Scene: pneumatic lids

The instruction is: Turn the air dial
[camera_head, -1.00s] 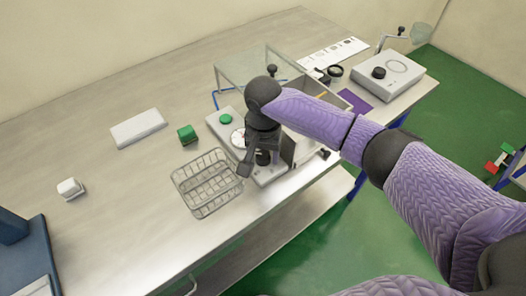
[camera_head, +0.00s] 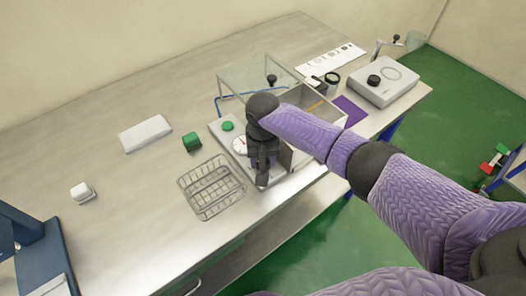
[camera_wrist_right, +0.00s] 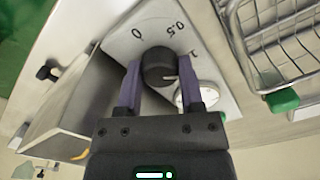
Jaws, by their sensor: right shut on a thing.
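The air dial (camera_wrist_right: 160,66) is a dark round knob on a pale panel (camera_wrist_right: 130,48) marked 0, 0.5 and 1, seen in the right wrist view. A pale line on the knob lies toward its right side in that view. My right gripper (camera_wrist_right: 158,78) has a purple finger on each side of the knob and is shut on it. In the head view my right gripper (camera_head: 263,172) hangs over the front of the apparatus and hides the dial. A round gauge (camera_head: 240,146) is beside it, partly covered. My left gripper is not in view.
A wire basket (camera_head: 212,188) stands close left of my gripper. The table's left middle is largely clear.

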